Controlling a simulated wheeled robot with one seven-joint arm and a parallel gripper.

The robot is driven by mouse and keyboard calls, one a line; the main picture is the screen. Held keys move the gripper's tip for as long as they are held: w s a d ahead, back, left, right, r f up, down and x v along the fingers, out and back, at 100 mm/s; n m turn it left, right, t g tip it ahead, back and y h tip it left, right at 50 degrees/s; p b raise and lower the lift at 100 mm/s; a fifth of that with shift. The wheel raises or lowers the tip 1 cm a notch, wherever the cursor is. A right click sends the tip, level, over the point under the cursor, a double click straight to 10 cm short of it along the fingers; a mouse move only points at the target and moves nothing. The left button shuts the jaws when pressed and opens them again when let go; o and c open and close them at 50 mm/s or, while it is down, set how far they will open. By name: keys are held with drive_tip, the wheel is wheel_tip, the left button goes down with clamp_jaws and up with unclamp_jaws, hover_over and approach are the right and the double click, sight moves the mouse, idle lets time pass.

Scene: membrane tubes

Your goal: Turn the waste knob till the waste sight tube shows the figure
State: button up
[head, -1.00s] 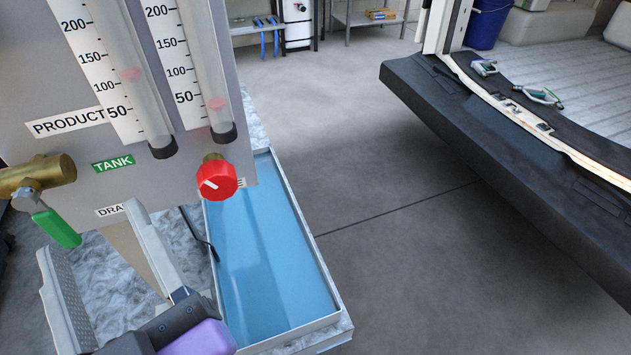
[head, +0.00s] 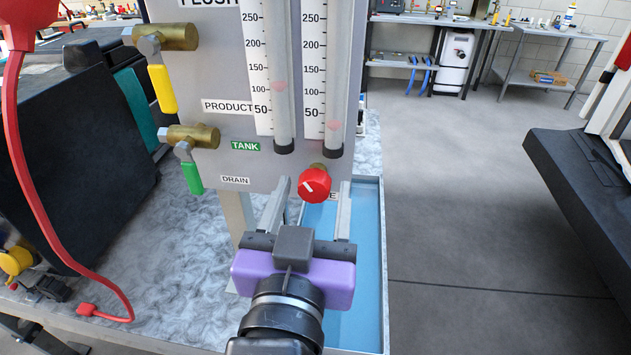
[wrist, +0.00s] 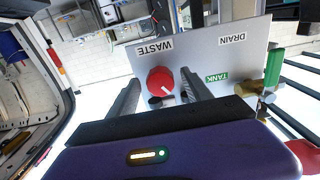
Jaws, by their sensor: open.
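The red waste knob (head: 314,185) with a white pointer line sits low on the grey panel, on a brass stem. The pointer aims up and left in the head view. My gripper (head: 313,181) is open, its fingers on either side of the knob with visible gaps; it holds nothing. The wrist view shows the knob (wrist: 161,80) between the fingertips, under an upside-down WASTE label (wrist: 155,47). The waste sight tube (head: 337,60) is the right one; its pink float (head: 334,125) appears slightly below the 50 mark. The left, product tube (head: 284,55) has its float near 100.
Left of the knob are a yellow-handled valve (head: 163,88) and a green-handled valve (head: 192,177). A blue tray (head: 370,260) lies below the panel. A red cable (head: 35,190) hangs at left. The floor (head: 450,230) at right is clear.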

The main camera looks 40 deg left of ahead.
drive_tip(key=shift+x, duration=0.8)
clamp_jaws()
drive_tip(key=shift+n+p, duration=0.3)
drive_tip(key=shift+n+p, duration=0.85)
drive_tip(key=shift+n, duration=0.35)
drive_tip(key=shift+n+p, duration=1.05)
drive_tip(key=shift+n, duration=0.75)
